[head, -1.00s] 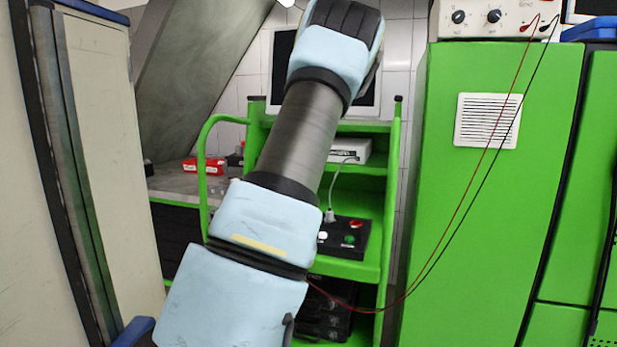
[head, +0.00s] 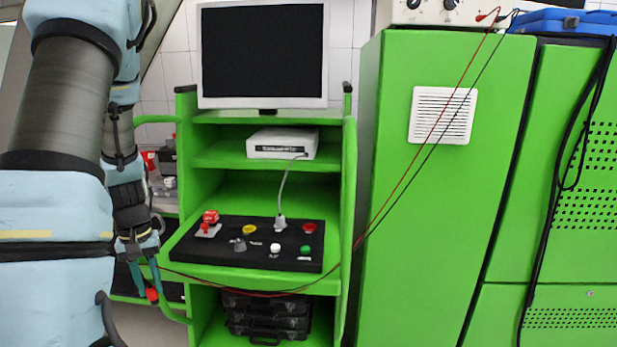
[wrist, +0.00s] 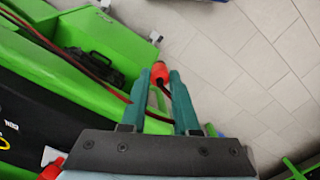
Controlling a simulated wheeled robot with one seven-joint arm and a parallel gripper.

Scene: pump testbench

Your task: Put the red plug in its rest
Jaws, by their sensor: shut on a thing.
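The red plug shows at my gripper (head: 148,284) at the left of the head view, low beside the green trolley's left rail. In the wrist view the red plug (wrist: 159,72) sits between the teal fingertips of my gripper (wrist: 166,84), which are shut on it. Its tip points away from the gripper, out over the floor. A red lead runs from the plug across the trolley front up to the instrument (head: 440,12) on the green cabinet. I cannot tell which part is the plug's rest.
The green trolley (head: 215,268) carries a black control panel (head: 200,252) with coloured buttons and a red switch (head: 210,217). A monitor (head: 262,55) stands on top. The green cabinet (head: 440,200) is to the right. Black cases (head: 265,315) lie on the lower shelf. Tiled floor (wrist: 240,70) is open.

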